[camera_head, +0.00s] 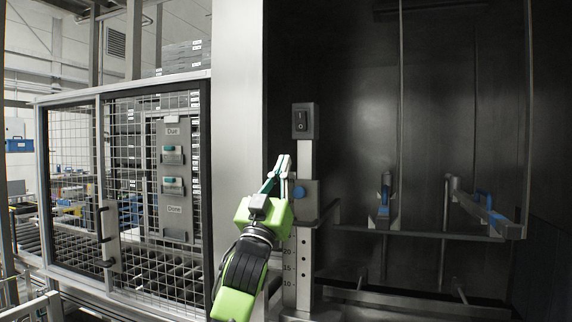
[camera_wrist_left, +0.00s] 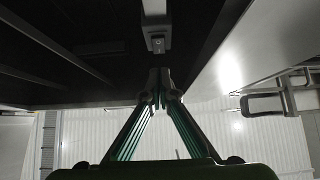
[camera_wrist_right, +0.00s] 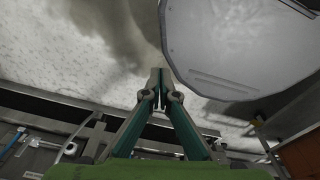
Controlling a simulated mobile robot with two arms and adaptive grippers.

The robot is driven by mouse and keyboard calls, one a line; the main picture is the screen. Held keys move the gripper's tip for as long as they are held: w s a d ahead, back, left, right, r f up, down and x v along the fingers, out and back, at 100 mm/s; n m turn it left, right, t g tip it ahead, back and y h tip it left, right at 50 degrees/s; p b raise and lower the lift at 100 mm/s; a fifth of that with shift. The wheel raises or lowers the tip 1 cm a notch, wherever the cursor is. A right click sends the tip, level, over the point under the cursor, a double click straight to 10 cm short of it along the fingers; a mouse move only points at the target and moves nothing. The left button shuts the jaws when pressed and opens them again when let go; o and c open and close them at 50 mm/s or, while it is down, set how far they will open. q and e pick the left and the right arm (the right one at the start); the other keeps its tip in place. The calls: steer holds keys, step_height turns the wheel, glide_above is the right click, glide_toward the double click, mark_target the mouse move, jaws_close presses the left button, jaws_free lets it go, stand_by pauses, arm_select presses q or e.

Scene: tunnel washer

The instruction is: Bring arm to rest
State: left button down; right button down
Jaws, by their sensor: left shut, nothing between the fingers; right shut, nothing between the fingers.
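My left arm is green and black and comes up from the bottom in the head view. My right gripper (camera_wrist_right: 159,80) shows only in the right wrist view. Its fingertips are together and empty, beside a large rounded grey panel (camera_wrist_right: 235,45).
A dark washer cabinet (camera_head: 350,80) opens behind the post, with rails and blue-handled parts (camera_head: 484,199) inside. A mesh fence (camera_head: 75,150) with a door handle (camera_head: 107,236) stands left. A panel with "Due" and "Done" labels (camera_head: 173,180) is behind the mesh.

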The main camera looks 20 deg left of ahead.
steer(key=shift+s+f, duration=0.1)
steer(key=shift+s, duration=0.9)
steer(key=shift+w, duration=0.1)
